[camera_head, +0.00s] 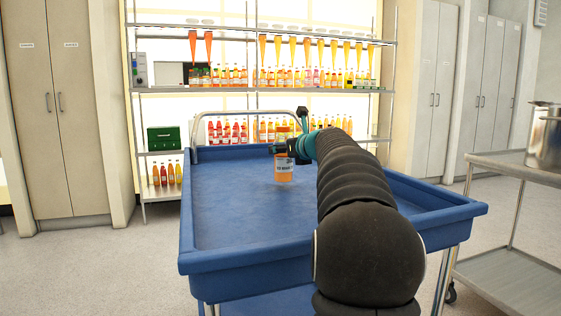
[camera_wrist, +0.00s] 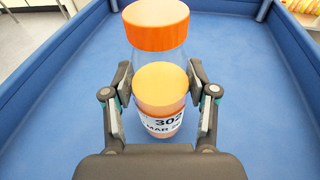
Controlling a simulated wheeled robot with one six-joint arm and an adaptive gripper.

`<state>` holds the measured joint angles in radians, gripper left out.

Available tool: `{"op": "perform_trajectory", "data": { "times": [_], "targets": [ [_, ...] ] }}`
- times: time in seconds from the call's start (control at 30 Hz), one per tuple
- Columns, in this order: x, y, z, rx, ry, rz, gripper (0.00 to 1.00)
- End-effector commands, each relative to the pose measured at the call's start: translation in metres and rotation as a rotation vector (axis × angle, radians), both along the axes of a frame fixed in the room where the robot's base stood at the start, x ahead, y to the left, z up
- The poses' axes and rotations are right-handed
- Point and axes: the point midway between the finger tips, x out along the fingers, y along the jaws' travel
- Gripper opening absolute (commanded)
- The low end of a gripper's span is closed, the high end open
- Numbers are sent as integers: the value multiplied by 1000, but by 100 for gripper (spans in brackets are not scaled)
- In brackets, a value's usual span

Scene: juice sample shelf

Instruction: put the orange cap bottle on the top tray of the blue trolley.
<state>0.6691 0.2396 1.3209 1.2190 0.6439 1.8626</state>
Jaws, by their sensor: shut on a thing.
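The orange cap bottle (camera_wrist: 158,88) is clear, with orange juice in its lower part and a white label reading 302. My gripper (camera_wrist: 160,98) is shut on it, with one finger on each side. In the head view the bottle (camera_head: 284,170) is upright over the top tray of the blue trolley (camera_head: 225,205), toward its far side. My gripper (camera_head: 283,148) shows there beside the bottle's upper part, partly hidden. I cannot tell whether the bottle's base touches the tray.
The tray is otherwise bare, with raised blue rims. Behind it stands a lit shelf (camera_head: 262,90) with several juice bottles and a green crate (camera_head: 163,137). A metal cart (camera_head: 510,165) with a steel pot (camera_head: 545,138) stands at the right.

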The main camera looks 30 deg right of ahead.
Motion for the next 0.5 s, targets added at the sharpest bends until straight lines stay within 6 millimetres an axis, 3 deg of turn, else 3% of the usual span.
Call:
{"op": "perform_trajectory", "data": {
  "times": [0.03, 0.13, 0.47, 0.5],
  "targets": [
    [0, 0, -11, 1, 0, 0, 4],
    [0, 1, -22, 1, -1, 1, 4],
    [0, 1, -23, -1, -1, 1, 4],
    [0, 1, -24, -1, 0, 1, 63]
  ]
}}
